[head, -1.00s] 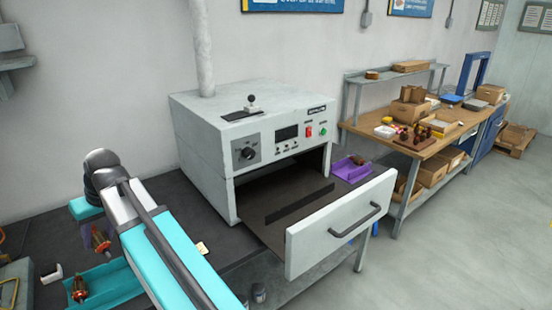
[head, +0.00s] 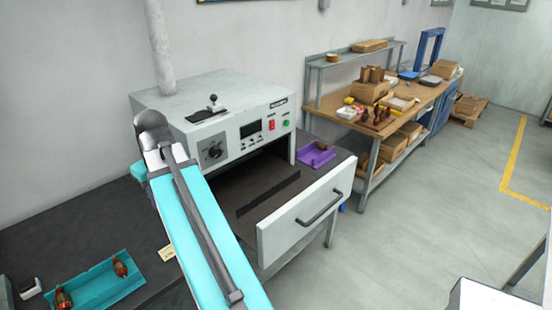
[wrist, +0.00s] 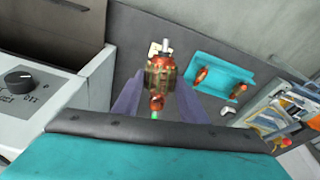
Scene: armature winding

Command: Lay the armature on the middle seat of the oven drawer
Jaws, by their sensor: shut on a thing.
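In the wrist view my gripper (wrist: 158,108) is shut on an armature (wrist: 161,74), a copper-and-green wound body with a silver shaft. In the head view the gripper and this armature are hidden behind my arm. The oven drawer (head: 305,220) is pulled open, its white front with a dark handle facing right. A black bar (head: 268,194) runs across the drawer's dark floor; separate seats on it are too small to tell. The oven (head: 215,115) stands behind the drawer and shows at the left of the wrist view (wrist: 45,110).
A teal tray (head: 97,290) with two armatures lies on the dark bench at left. A purple tray (head: 325,158) holding a reddish part sits right of the oven. A wooden bench (head: 372,133) with boxes stands farther right. The floor at right is mostly clear.

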